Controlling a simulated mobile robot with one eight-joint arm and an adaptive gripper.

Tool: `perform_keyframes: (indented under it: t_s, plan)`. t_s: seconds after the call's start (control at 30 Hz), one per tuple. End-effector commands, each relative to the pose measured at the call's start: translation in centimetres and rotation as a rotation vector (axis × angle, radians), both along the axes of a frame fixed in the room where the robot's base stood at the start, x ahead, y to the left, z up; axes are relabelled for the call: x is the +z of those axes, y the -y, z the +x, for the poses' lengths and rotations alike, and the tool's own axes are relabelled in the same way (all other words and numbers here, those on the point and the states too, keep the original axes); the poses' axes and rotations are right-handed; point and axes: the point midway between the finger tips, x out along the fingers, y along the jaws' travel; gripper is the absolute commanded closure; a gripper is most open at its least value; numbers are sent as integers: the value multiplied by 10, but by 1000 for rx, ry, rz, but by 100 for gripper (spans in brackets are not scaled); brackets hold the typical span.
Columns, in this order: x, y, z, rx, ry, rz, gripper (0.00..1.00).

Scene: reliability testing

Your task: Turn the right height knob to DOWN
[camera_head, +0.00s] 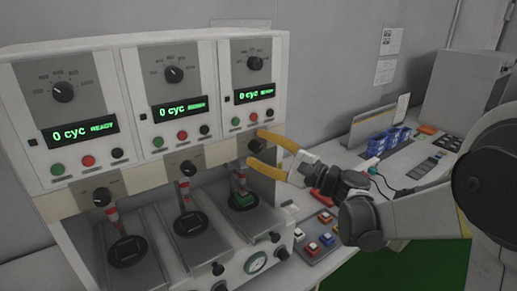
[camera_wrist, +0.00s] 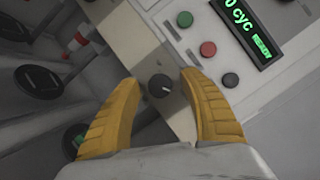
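The right height knob (camera_wrist: 160,86) is a dark round knob on a grey plate, below the right station's buttons. A light pointer mark shows on its face, but I cannot read its labels. In the head view the knob (camera_head: 256,146) sits between the yellow fingers. My gripper (camera_wrist: 159,82) is open, with one finger on each side of the knob and a visible gap on both sides. It also shows in the head view (camera_head: 259,149), reaching in from the right. I cannot tell whether the fingertips touch the panel.
The middle height knob (camera_head: 188,168) and left height knob (camera_head: 102,197) are to the left. Green, red and black buttons (camera_wrist: 208,48) and a lit display (camera_wrist: 245,30) are close to my right finger in the wrist view. A pressure gauge (camera_head: 257,262) is below.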

Motion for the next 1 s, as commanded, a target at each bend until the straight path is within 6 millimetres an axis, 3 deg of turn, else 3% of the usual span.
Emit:
perform_keyframes:
  t_s: [0.37,0.8,1.0]
  plan:
    - [-2,10,-5,-3,1,-2,50]
    - [-14,84,-55,-5,0,0,50]
    - [-16,98,-66,-1,0,0,50]
